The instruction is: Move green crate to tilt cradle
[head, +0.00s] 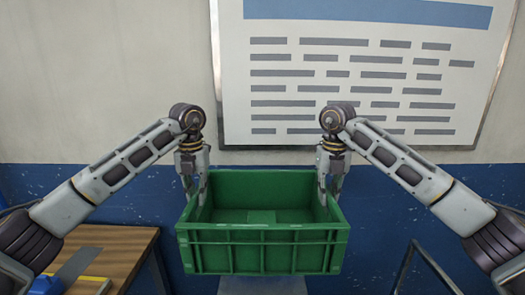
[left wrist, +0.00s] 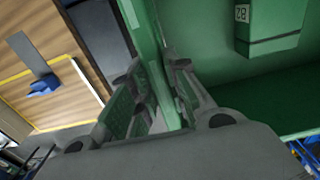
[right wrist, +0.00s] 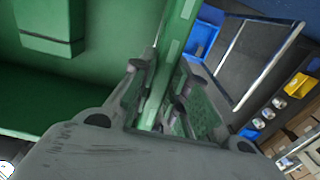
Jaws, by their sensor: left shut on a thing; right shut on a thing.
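The green crate (head: 262,250) hangs level between my two grippers in the head view, in front of the blue lower wall. My left gripper (head: 196,192) is shut on the crate's left side wall. In the left wrist view, its fingers (left wrist: 155,105) stand on both sides of the green wall. My right gripper (head: 330,190) is shut on the crate's right side wall. In the right wrist view, its fingers (right wrist: 160,100) straddle that wall. A green block (left wrist: 272,22) marked with a number lies inside the crate. I cannot make out the tilt cradle.
A wooden table (head: 115,250) with a grey plate and a blue item (head: 48,285) stands at the lower left. A grey metal frame (head: 425,262) is at the lower right. A grey surface (head: 262,285) shows below the crate. A white board (head: 360,80) hangs on the wall.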

